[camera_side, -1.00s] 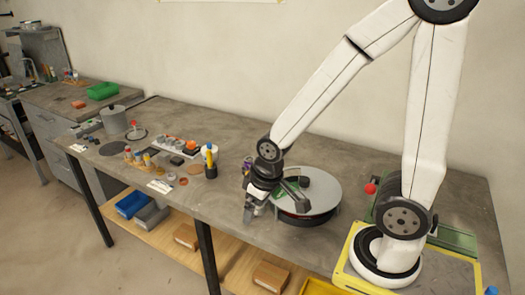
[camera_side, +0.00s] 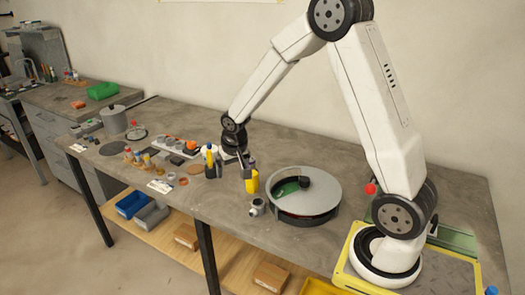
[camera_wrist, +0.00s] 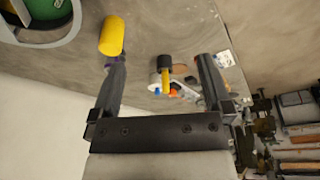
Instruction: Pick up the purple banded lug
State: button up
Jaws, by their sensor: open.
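A yellow upright piece (camera_side: 252,182) stands on the bench left of the round turntable, with a dull purple-grey part (camera_side: 250,162) at its top. I cannot make out bands, so I cannot tell whether that part is the purple banded lug. The yellow piece (camera_wrist: 112,36) also shows in the wrist view, just beyond my left finger, which partly hides a purplish bit. My gripper (camera_side: 236,166) points down beside it, to its left. In the wrist view my gripper (camera_wrist: 160,62) is open, with nothing held between its fingers.
A dark cup with a yellow marker (camera_side: 210,158) stands close to my gripper's left. The round grey turntable (camera_side: 325,200) is to the right, and a small grey-white fitting (camera_side: 257,207) lies in front. Several small parts and a white tray (camera_side: 175,147) lie farther left.

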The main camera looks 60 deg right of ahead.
jog(key=w+d+f+m+h, duration=0.1)
jog(key=w+d+f+m, duration=0.1)
jog(key=d, duration=0.4)
jog(key=w+d+f+m, duration=0.2)
jog(key=w+d+m, duration=0.1)
jog(key=d, duration=0.4)
jog(key=w+d+f+m+h, duration=0.1)
jog(key=w+d+f+m, duration=0.1)
jog(key=d, duration=0.4)
jog(key=shift+w+d+f+g+h, duration=0.25)
jog(key=shift+d+f+g+h, duration=0.05)
jog(key=shift+f, duration=0.3)
jog(key=shift+x, duration=1.3)
jog(key=shift+f, duration=0.1)
jog(key=shift+x, duration=2.5)
jog(key=shift+s+d, duration=0.1)
grip_shut()
jog(key=shift+r, duration=5.05)
